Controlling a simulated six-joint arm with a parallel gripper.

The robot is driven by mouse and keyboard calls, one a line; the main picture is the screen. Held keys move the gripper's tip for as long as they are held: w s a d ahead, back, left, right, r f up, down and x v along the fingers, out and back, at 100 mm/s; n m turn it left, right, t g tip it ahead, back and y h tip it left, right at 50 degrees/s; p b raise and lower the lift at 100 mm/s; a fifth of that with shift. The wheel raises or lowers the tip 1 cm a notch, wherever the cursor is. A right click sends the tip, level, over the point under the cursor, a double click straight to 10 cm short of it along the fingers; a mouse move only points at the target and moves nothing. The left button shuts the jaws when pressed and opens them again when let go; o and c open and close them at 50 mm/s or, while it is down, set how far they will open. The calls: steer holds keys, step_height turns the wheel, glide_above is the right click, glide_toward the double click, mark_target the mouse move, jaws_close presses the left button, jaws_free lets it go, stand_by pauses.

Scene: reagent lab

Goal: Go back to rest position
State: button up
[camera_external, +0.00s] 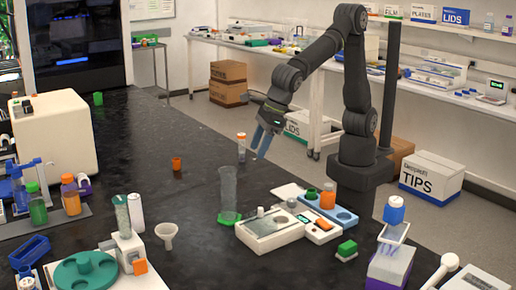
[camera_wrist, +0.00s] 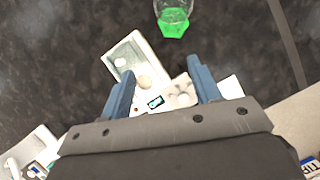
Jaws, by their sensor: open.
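My gripper (camera_external: 264,140) hangs above the black bench near its far right edge, with its blue fingers pointing down. In the wrist view my gripper (camera_wrist: 161,88) shows two blue fingers spread apart with nothing held between them. A small orange-capped vial (camera_external: 241,147) stands on the bench just left of the gripper in the external view. I cannot tell the exact gap between them. The white balance-like device (camera_external: 272,229) lies below and beyond the fingers in the wrist view (camera_wrist: 140,68).
A clear cylinder with a green base (camera_external: 229,195) stands left of the device, also in the wrist view (camera_wrist: 172,18). A blue block (camera_external: 343,217) holds bottles. The bench's middle is mostly clear.

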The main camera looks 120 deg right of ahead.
steer(key=d+m, duration=0.1)
steer(key=d, duration=0.5)
steer(key=shift+w+d, duration=0.35)
steer(key=shift+w, duration=0.1)
